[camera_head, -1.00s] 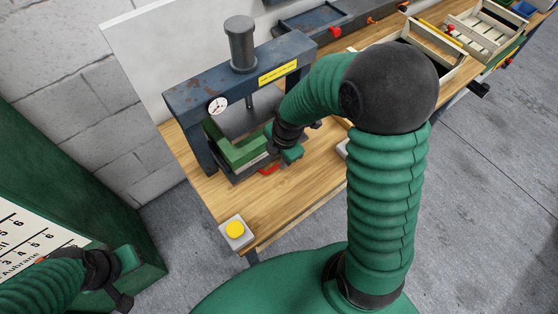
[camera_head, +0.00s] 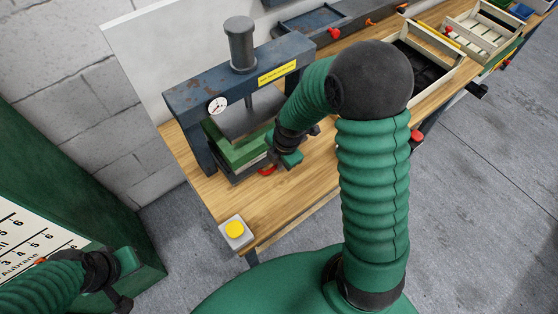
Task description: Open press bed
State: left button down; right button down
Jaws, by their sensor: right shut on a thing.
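The blue-grey press (camera_head: 240,80) stands on the wooden bench, with a round gauge and a yellow label on its crossbeam. Its green bed (camera_head: 238,149) sits low between the posts, under the dark ram plate. A red handle (camera_head: 268,170) shows at the front of the bed. My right gripper (camera_head: 288,158) is at the bed's front right and is shut on the handle; its jaws partly hide the grip. My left gripper (camera_head: 124,280) is at the lower left, away from the press, beside a green cabinet; its jaw gap is unclear.
A yellow button on a grey box (camera_head: 236,233) sits at the bench's front left corner. A wooden crate with a dark inside (camera_head: 457,72) and a slatted crate (camera_head: 491,29) stand on the right. The wooden bench top (camera_head: 325,165) is clear in front of the press.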

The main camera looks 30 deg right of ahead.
jog(key=shift+d, duration=0.15)
pick_arm(q)
jog(key=shift+d, duration=0.2)
jog(key=shift+a, duration=0.15)
pick_arm(e)
jog(key=shift+w, duration=0.1)
jog(key=shift+d+r, duration=0.1)
jog(key=shift+d, duration=0.05)
dwell(0.4)
pick_arm(q)
jog(key=shift+s+a, duration=0.1)
